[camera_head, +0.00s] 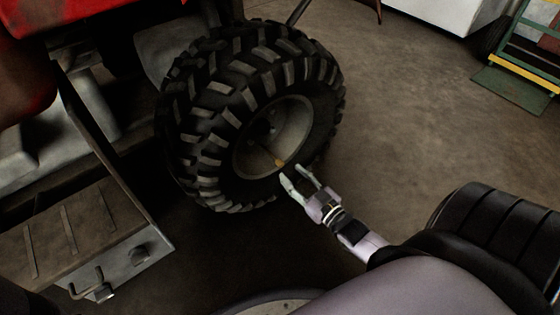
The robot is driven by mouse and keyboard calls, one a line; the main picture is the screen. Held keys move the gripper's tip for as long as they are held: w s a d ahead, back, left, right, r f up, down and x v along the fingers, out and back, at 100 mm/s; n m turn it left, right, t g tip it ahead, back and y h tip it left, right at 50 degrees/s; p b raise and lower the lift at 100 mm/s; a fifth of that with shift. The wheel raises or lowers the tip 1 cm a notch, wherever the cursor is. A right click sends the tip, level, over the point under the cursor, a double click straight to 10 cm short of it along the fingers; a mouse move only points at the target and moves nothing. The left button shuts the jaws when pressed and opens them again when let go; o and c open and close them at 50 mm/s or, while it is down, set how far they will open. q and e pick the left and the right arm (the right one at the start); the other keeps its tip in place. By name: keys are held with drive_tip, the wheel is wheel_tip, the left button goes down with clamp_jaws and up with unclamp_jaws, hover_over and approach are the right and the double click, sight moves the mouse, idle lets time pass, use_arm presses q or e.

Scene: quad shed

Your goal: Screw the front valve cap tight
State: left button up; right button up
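The front wheel (213,116) of the red quad stands left of centre, with a knobby black tyre and a pale rim (296,124). A small orange-yellow valve cap (279,162) shows at the lower part of the rim, at the end of a thin stem. My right gripper (291,171) comes from the lower right, its two fingers spread and empty between them. Its fingertips point at the wheel, just below and right of the cap. They look apart from the cap, though the depth gap is hard to judge. My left gripper is not in view.
The quad's ridged footboard (72,232) and red bodywork (60,12) fill the left side. A green and yellow hand truck (512,88) stands at the upper right beside a white cabinet (440,12). The concrete floor (420,120) right of the wheel is clear.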

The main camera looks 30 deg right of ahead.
sight(281, 164)
drive_tip(key=w+b, duration=0.1)
drive_tip(key=w, duration=0.2)
drive_tip(key=w+b, duration=0.1)
drive_tip(key=w, duration=0.2)
drive_tip(key=shift+a+f, duration=0.15)
drive_tip(key=shift+a, duration=0.05)
drive_tip(key=shift+w+b, duration=0.4)
drive_tip(key=shift+w, duration=0.05)
drive_tip(key=shift+c, duration=0.4)
clamp_jaws()
